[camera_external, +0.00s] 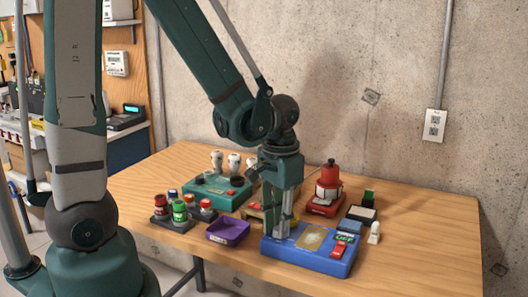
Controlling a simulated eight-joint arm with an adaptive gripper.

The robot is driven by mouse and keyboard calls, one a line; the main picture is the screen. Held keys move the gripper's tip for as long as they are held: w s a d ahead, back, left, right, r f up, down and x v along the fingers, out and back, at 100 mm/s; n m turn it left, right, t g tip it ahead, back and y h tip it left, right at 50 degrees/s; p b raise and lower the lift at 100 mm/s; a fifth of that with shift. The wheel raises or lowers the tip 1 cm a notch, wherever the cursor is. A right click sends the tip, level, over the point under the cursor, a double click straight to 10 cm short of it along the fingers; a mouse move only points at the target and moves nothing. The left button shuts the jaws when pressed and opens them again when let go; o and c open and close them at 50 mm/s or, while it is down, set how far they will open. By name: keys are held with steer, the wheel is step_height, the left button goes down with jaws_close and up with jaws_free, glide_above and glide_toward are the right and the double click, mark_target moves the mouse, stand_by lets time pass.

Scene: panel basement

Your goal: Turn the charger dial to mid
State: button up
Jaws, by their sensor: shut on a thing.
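A blue box-shaped unit (300,261), which looks like the charger, sits near the front of the wooden table. My gripper (283,232) points straight down over the left part of this unit. Its fingers are close together, with the tips at the unit's top, shut on what appears to be the dial. The dial itself is hidden by the fingers, so its setting cannot be read.
A purple tray (228,232) lies left of the blue unit. A dark rack (173,224) with several colored jars stands farther left. A teal box (213,190) with white bulbs and a red device (325,205) stand behind. The table's right end is clear.

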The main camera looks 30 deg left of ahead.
steer(key=o, duration=0.9)
steer(key=shift+r, duration=0.15)
steer(key=shift+r, duration=5.85)
steer(key=shift+w+a+r+n+t+b, duration=0.15)
steer(key=shift+a+r+n+t+b, duration=0.65)
steer(key=shift+a, duration=2.9)
steer(key=shift+w+a+r+n+t+b, duration=0.2)
steer(key=shift+a+r+n+t, duration=1.25)
steer(key=shift+a, duration=2.2)
steer(key=shift+w+a+r+n+t+b, duration=0.1)
steer(key=shift+a+r+n+t+b, duration=0.95)
steer(key=shift+a, duration=2.65)
steer(key=shift+r+m+t+p, duration=0.3)
steer(key=shift+r+m+p, duration=0.1)
steer(key=shift+r+p, duration=0.1)
